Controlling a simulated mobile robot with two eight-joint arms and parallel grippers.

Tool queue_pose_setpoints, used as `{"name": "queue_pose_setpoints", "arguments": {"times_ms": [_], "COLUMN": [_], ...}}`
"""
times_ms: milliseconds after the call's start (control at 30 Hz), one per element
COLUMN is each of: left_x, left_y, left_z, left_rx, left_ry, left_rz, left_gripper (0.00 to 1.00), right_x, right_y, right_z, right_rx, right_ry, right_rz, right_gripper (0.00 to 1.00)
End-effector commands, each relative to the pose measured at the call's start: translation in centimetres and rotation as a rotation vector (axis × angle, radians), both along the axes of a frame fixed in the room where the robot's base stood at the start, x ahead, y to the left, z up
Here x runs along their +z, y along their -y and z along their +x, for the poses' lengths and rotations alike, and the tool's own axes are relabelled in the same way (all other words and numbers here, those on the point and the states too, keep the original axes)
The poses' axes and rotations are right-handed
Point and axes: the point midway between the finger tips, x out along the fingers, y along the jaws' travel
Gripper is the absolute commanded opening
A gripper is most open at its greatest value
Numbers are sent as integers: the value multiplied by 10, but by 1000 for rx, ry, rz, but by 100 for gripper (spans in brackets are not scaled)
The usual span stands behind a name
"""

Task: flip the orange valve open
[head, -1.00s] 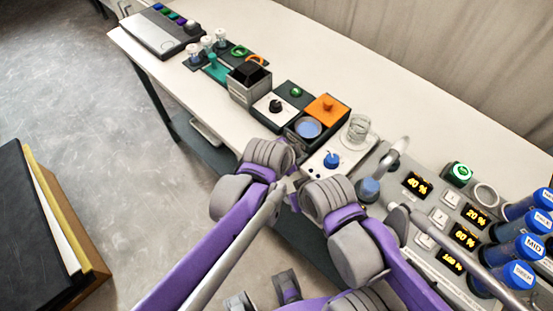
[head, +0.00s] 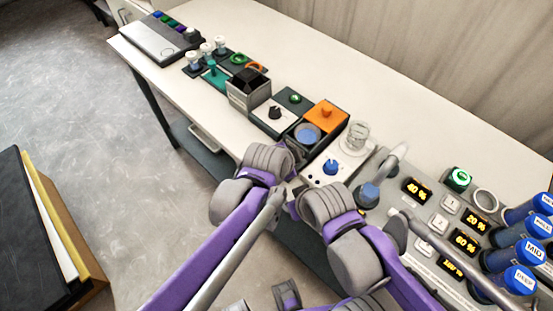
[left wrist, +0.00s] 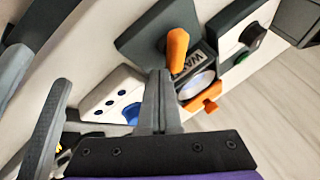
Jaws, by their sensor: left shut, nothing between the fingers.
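An orange lever (left wrist: 177,48) stands up from a dark grey plate in the left wrist view. A smaller orange part (left wrist: 204,98) sits beside a round pale disc (left wrist: 196,82) with a partly readable label. In the head view an orange square block with an orange knob (head: 326,112) stands behind a blue disc (head: 308,133); I cannot tell which orange part in the wrist view matches it. My left gripper (left wrist: 161,78) is shut and empty, its tips just below the lever in the picture, with contact unclear. Its fingers are hidden in the head view, and my right gripper's fingers are not visible.
A white panel with a blue knob (head: 331,166) and a glass jar (head: 357,136) stand close to my arms. A grey panel with lit displays (head: 416,190) and blue-capped tubes (head: 514,280) fills the right. The back of the white table (head: 420,110) is clear.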

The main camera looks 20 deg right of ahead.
Motion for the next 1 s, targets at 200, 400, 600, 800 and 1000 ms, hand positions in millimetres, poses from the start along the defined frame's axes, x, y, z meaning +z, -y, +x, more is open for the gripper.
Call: {"name": "queue_pose_setpoints", "arguments": {"times_ms": [200, 400, 600, 800, 1000], "left_x": [0, 0, 0, 0, 0], "left_y": [1, 1, -1, -5, -9], "left_z": [0, 0, 3, 11, 17], "left_rx": [-1, -1, -1, 2, 3], "left_ry": [0, 0, 0, 0, 3], "left_rz": [0, 0, 0, 0, 3], "left_gripper": [0, 0, 0, 0, 0], "right_x": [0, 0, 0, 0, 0], "right_y": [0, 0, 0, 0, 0], "right_z": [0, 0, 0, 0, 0], "right_rx": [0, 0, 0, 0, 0], "right_ry": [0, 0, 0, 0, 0], "right_rz": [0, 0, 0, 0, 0], "right_gripper": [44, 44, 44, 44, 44]}}
